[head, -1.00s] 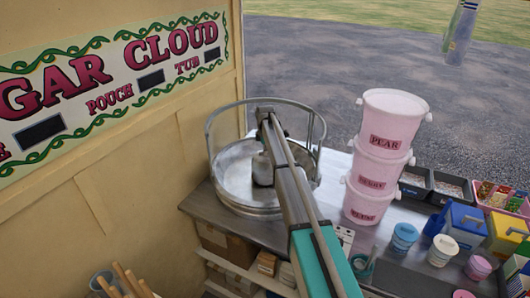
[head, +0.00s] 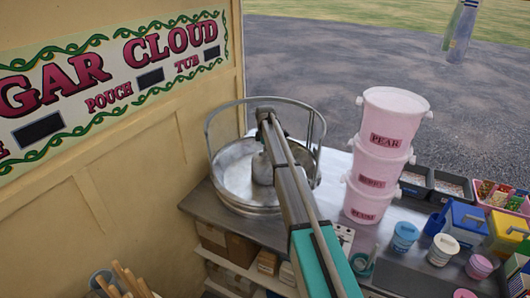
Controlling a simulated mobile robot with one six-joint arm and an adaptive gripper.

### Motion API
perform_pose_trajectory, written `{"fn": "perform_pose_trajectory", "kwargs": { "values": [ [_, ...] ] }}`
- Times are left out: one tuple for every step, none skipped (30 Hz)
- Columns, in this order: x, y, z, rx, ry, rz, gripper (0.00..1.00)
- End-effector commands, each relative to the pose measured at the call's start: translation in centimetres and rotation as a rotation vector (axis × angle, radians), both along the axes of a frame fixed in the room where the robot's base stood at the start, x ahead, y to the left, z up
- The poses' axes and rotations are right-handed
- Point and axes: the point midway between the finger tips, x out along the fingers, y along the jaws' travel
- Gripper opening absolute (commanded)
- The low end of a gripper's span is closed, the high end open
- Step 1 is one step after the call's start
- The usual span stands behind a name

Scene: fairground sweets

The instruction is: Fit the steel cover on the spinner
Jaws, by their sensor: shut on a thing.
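The spinner is a wide round steel pan (head: 236,186) with a raised rail around it, standing on the counter by the wall. A grey, rounded steel piece (head: 262,170), which looks like the steel cover, stands at the pan's middle, partly behind my arm. My gripper (head: 262,146) is over the pan just above this piece, mostly hidden by my arm; it is shut on the cover. The fingertips and the cover's lower edge do not show clearly, so I cannot tell whether the cover is seated.
A stack of pink tubs (head: 379,165) stands right of the pan. Farther right are small tubs (head: 405,236), dark trays (head: 449,187) and a blue box (head: 462,222). The wall (head: 150,165) is close on the left. Shelves with boxes (head: 241,249) lie below the counter.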

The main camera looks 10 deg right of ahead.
Motion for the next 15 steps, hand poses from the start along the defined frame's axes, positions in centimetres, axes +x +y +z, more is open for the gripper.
{"fn": "perform_pose_trajectory", "kwargs": {
  "values": [
    [0.0, 0.0, 0.02, 0.0, 0.0, 0.0, 0.0],
    [0.0, 0.01, 0.02, 0.0, 0.0, 0.0, 0.0],
    [0.0, 0.01, 0.02, 0.0, 0.0, 0.0, 0.19],
    [0.0, 0.01, 0.02, 0.0, 0.0, 0.0, 0.24],
    [0.0, 0.01, 0.02, 0.0, 0.0, 0.0, 0.3],
    [0.0, 0.01, 0.02, 0.0, 0.0, 0.0, 0.37],
    [0.0, 0.01, 0.02, 0.0, 0.0, 0.0, 0.43],
    [0.0, 0.01, 0.02, 0.0, 0.0, 0.0, 0.48],
    [0.0, 0.01, 0.02, 0.0, 0.0, 0.0, 0.55],
    [0.0, 0.01, 0.02, 0.0, 0.0, 0.0, 0.55],
    [0.0, 0.01, 0.02, 0.0, 0.0, 0.0, 0.55],
    [0.0, 0.01, 0.01, 0.0, 0.0, 0.0, 0.55],
    [0.0, 0.01, 0.01, 0.0, 0.0, 0.0, 0.55],
    [0.0, 0.01, 0.01, 0.0, 0.0, 0.0, 0.55],
    [0.0, 0.01, 0.01, 0.0, 0.0, 0.0, 0.55]
  ]
}}
